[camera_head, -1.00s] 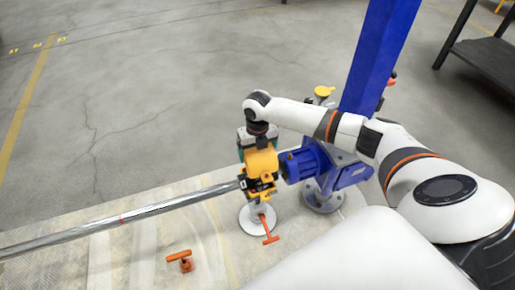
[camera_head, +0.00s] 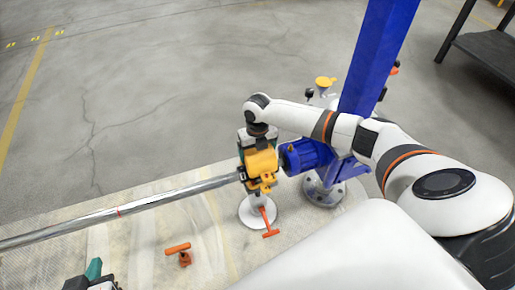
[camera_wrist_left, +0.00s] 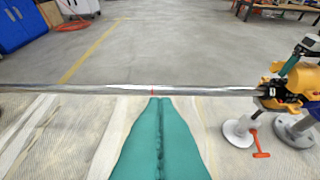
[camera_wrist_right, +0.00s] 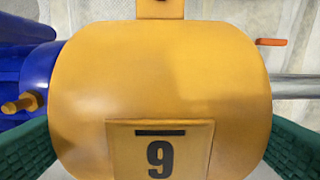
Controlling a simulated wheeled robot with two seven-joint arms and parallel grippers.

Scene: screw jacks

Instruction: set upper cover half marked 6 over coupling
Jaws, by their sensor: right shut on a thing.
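The yellow upper cover half (camera_head: 261,163) is at the shaft's right end, beside the blue gearbox (camera_head: 304,158). In the right wrist view its label (camera_wrist_right: 160,150) looks like a 9 with a bar above, a 6 with a bar below turned upside down. My right gripper (camera_wrist_right: 160,135) is shut on the cover, green fingers at both sides. The coupling is largely hidden beneath; I cannot tell whether the cover is seated. My left gripper (camera_head: 92,272) is at the lower left; its green fingers (camera_wrist_left: 160,125) are together and empty, pointing toward the shaft (camera_wrist_left: 120,90).
Another orange handle (camera_head: 270,228) is by a round white jack base (camera_head: 252,212). A blue column (camera_head: 378,70) rises behind the gearbox. The floor behind the shaft is open.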

